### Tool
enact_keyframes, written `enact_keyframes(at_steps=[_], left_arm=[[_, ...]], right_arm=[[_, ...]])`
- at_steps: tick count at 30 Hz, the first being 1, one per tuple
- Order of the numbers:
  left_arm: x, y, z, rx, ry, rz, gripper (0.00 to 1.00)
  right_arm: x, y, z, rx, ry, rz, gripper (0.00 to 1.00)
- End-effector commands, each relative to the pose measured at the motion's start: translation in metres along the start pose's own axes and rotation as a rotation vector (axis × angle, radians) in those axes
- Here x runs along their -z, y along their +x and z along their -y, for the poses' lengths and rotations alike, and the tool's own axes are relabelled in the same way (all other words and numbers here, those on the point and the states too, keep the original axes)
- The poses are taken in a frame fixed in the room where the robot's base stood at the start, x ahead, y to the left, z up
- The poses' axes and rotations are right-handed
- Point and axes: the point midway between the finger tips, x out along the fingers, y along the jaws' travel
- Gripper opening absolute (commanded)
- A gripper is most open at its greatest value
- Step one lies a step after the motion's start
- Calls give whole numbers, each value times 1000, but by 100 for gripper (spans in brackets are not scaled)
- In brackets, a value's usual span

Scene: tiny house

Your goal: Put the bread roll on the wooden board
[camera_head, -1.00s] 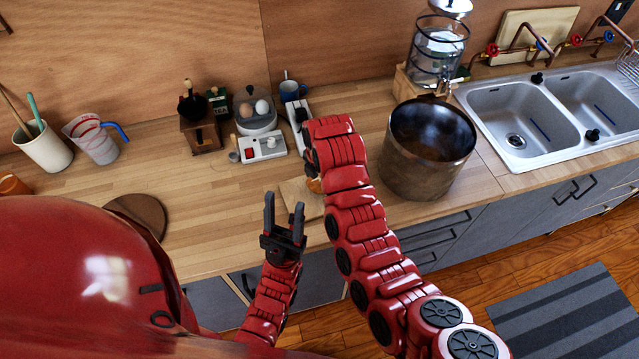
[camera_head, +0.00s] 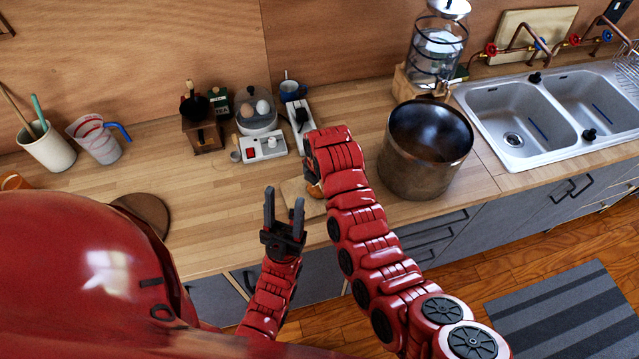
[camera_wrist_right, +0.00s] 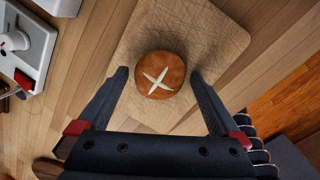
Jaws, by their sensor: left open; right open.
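The bread roll (camera_wrist_right: 160,75) is round and brown with a pale cross on top. In the right wrist view it rests on a light rectangular wooden board (camera_wrist_right: 215,35). My right gripper (camera_wrist_right: 159,73) is open, with one finger on each side of the roll; contact is not clear. In the head view the roll (camera_head: 314,191) and board (camera_head: 293,190) are partly hidden by my right arm, which hides the right gripper. My left gripper (camera_head: 284,195) is open and empty, with its fingers upward, in front of the board.
A dark round wooden board (camera_head: 143,214) lies on the counter at left. A large metal pot (camera_head: 425,165) stands right of my right arm. An egg cooker (camera_head: 258,118) and a white switch unit (camera_head: 263,147) stand behind. The counter left of the light board is clear.

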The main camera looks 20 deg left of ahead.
Motion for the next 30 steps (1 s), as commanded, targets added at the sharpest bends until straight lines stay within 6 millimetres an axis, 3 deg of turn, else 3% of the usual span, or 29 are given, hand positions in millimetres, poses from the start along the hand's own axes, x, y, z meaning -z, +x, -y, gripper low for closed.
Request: enact_keyframes(at_steps=[8,12,13,17,30], left_arm=[[-2,-15,-1,0,0,0,50],[-4,-23,-1,0,0,0,50],[-1,-5,0,0,0,1,50],[3,17,1,0,0,-1,50],[4,25,1,0,0,0,50]], right_arm=[[0,-27,-1,-4,0,2,100],[0,-65,-2,-9,0,4,100],[-2,-81,-2,-4,2,-1,100],[-1,-104,-2,-3,1,-3,100],[0,-122,0,-1,-1,0,100]])
